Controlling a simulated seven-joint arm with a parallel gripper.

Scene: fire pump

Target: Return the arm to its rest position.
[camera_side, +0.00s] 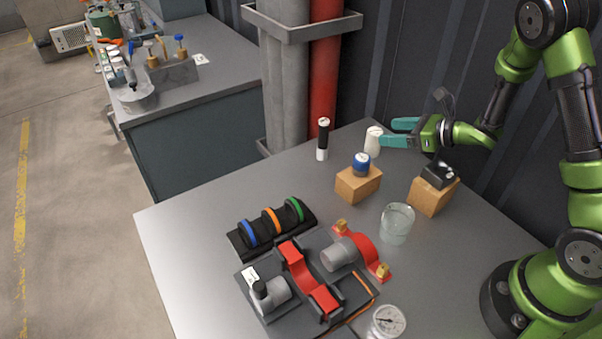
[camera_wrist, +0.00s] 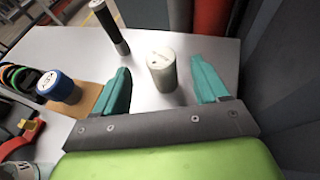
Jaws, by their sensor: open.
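My gripper (camera_side: 390,132) has teal fingers and a green arm, and it is held over the back of the grey table. In the wrist view my gripper (camera_wrist: 168,88) is open, with its two teal fingers spread apart. A white capped bottle (camera_side: 373,141) stands upright at the back of the table. In the wrist view the white bottle (camera_wrist: 161,72) shows between the fingers, with a gap on both sides. I cannot tell how far the fingertips are from it in depth.
A black-and-white cylinder (camera_side: 323,139) stands left of the bottle. Wooden blocks hold a blue-capped piece (camera_side: 361,164) and a black part (camera_side: 439,175). A glass beaker (camera_side: 397,223), gauge (camera_side: 388,321), ring rack (camera_side: 271,228) and red-grey pump assembly (camera_side: 305,285) fill the front. Pipes (camera_side: 325,80) rise behind.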

